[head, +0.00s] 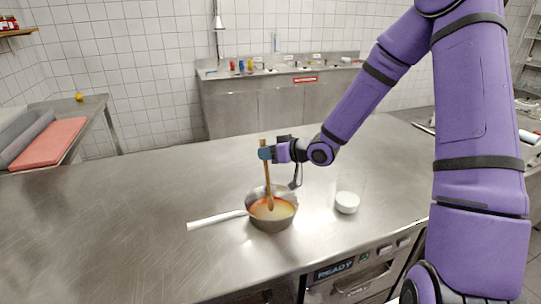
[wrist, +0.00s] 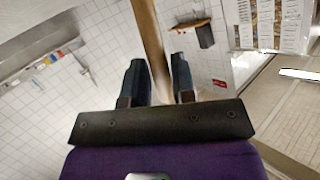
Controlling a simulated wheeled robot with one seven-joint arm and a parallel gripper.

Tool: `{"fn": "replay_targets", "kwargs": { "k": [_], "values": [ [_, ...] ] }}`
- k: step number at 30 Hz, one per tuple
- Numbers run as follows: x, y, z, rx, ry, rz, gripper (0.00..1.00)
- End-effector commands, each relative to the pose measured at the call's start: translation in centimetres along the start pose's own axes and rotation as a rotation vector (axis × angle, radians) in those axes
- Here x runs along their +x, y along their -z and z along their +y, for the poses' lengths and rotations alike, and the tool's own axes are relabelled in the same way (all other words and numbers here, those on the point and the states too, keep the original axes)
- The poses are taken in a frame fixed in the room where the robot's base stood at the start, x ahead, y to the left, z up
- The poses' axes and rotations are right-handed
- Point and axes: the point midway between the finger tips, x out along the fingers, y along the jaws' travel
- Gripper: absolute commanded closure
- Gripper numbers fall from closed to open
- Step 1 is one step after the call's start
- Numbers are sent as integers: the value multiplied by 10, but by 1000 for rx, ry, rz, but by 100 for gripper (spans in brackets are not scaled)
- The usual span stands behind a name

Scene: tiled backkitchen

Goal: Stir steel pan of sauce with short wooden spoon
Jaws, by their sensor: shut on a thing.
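The steel pan (head: 272,222) stands on the steel worktop, with its pale handle (head: 216,220) pointing left. It holds an orange-yellow sauce (head: 281,209) with a redder rim at the left. The wooden spoon (head: 267,177) is nearly upright, its lower end in the sauce inside the pan. My gripper (head: 265,153) is shut on the upper part of the spoon, above the pan. In the wrist view, the spoon's shaft (wrist: 148,40) runs up past the two dark fingers. The part of the spoon under the sauce is hidden.
A small white bowl (head: 347,202) stands right of the pan. The worktop (head: 120,225) is clear on the left. A control panel marked READY (head: 335,270) is on the counter's front. A sink counter (head: 290,95) is at the back.

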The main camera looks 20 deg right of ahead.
Motion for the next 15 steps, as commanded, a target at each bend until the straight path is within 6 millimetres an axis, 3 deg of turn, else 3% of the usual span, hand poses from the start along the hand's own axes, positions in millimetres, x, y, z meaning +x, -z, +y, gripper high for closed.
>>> {"fn": "replay_targets", "kwargs": {
  "k": [15],
  "values": [
    [-8,-5,-10,-1,0,0,99]
  ]
}}
